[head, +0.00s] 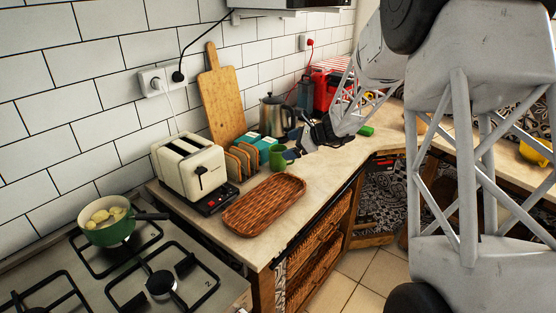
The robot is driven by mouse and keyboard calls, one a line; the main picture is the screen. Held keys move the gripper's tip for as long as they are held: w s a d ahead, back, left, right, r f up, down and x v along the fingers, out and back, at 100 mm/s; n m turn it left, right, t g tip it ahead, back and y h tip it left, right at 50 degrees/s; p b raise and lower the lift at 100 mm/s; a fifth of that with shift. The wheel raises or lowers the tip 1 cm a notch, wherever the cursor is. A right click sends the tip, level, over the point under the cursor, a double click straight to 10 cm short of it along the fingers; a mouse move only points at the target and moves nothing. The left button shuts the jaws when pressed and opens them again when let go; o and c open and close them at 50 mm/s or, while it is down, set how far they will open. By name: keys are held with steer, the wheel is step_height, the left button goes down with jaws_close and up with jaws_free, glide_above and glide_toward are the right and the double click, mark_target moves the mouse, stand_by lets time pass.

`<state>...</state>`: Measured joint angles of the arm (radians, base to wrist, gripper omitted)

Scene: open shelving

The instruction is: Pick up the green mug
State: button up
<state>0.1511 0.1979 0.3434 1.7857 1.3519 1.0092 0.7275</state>
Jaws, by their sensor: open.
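The green mug (278,158) stands on the counter, right of the toast rack and behind the wicker tray. My gripper (291,146) reaches in from the right and is open, with its dark fingers right beside the mug. One finger overlaps the mug's right side in the picture; I cannot tell whether they touch. The handle is not clear from here.
A wicker tray (264,204) lies in front of the mug. A toaster (189,168), toast rack (242,162) and steel kettle (272,116) stand close by. A cutting board (221,98) leans on the wall. A green pot (108,232) sits on the stove.

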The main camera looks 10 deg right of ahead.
mark_target(278, 150)
steer(key=w+d+f+m+t, duration=0.2)
steer(key=w+d+f+m, duration=0.1)
steer(key=w+f, duration=0.3)
steer(key=shift+w+m+y, duration=0.3)
steer(key=shift+w+m, duration=0.2)
steer(key=shift+w, duration=0.5)
steer(key=shift+a, duration=0.15)
steer(key=shift+x, duration=1.2)
steer(key=shift+x, duration=2.6)
steer(key=shift+w, duration=0.1)
steer(key=shift+c, duration=0.2)
steer(key=c, duration=1.1)
steer(key=shift+o, duration=0.2)
